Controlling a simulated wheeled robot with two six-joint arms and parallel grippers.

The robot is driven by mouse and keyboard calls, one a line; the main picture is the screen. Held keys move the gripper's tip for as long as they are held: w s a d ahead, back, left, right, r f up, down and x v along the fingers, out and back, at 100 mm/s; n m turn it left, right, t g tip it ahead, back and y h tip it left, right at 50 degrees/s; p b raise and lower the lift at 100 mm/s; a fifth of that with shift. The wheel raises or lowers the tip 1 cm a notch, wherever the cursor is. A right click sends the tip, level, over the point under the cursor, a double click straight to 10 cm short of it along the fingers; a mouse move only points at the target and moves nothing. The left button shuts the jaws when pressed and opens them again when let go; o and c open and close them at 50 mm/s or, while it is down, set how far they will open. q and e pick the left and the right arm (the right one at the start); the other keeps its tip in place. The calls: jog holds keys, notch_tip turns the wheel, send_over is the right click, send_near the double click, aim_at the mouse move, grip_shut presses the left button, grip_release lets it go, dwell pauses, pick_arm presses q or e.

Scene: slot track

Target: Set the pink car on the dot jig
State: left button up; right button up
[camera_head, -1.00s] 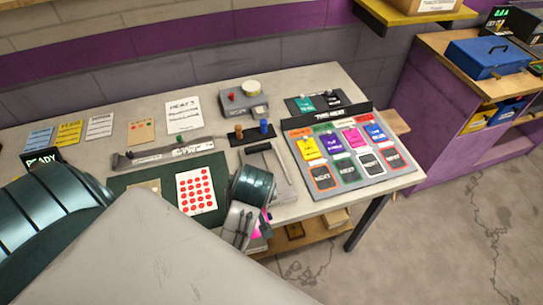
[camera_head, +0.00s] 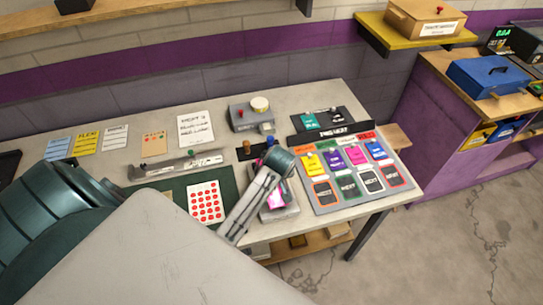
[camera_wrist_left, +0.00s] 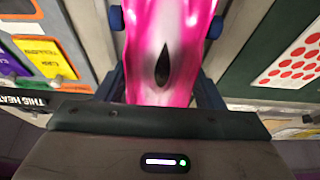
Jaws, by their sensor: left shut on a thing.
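The pink car (camera_wrist_left: 165,45), glossy pink with a white middle and a dark pointed mark, fills the top centre of the left wrist view. My left gripper (camera_wrist_left: 162,88) is shut on it, with a dark finger along each side. In the head view a small part of the pink car (camera_head: 276,200) shows beside my forearm, above a grey fixture (camera_head: 290,211) at the table's front. The forearm hides part of that fixture. A white card with red dots (camera_head: 206,203) lies on the dark green mat (camera_head: 228,180) left of it. My right gripper is not in view.
The heat board (camera_head: 325,195) with coloured cards and slots lies to the right. A grey box with a red button (camera_head: 241,115) and a long grey track piece (camera_head: 180,165) are farther back. Paper cards lie at the back left.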

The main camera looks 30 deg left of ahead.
pick_arm(q)
jog(key=shift+f, duration=0.35)
jog(key=shift+f, duration=0.45)
jog(key=o, duration=1.1)
jog(key=shift+r, duration=0.1)
